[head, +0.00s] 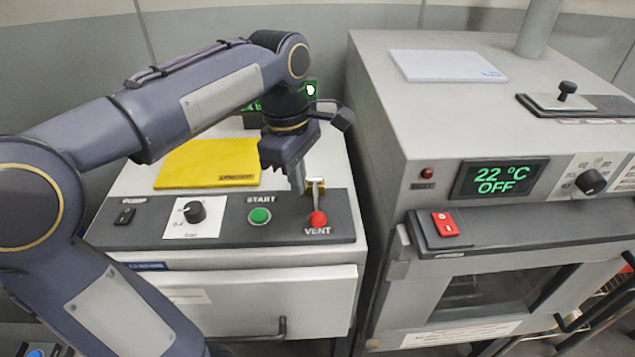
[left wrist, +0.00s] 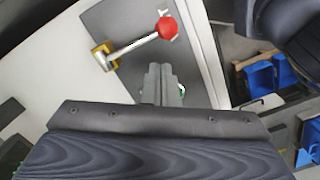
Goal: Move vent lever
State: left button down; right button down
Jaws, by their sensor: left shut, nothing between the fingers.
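The vent lever (head: 317,200) stands at the right end of the dark control panel, above the word VENT. It has a metal rod, a red ball knob and a yellowish base. In the left wrist view the lever's red knob (left wrist: 167,27) and rod show whole, beyond my fingers. My left gripper (head: 298,188) is shut and empty, pointing down just left of the lever's base, close to it. Whether it touches the lever I cannot tell. In the left wrist view its closed fingertips (left wrist: 161,72) lie below the rod in the picture, apart from it. My right gripper is not in view.
The panel also carries a green START button (head: 259,215), a black dial (head: 194,211) and a PUMP switch (head: 124,216). A yellow pad (head: 208,163) lies behind it. An oven (head: 379,127) with a red switch (head: 445,224) stands close on the right, across a narrow gap.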

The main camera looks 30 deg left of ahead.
pick_arm(q)
notch_tip(320, 180, up, 8)
jog(key=shift+a+f+p, duration=0.15)
jog(key=shift+a+p, duration=0.15)
jog(key=shift+a, duration=0.1)
dwell(0.5)
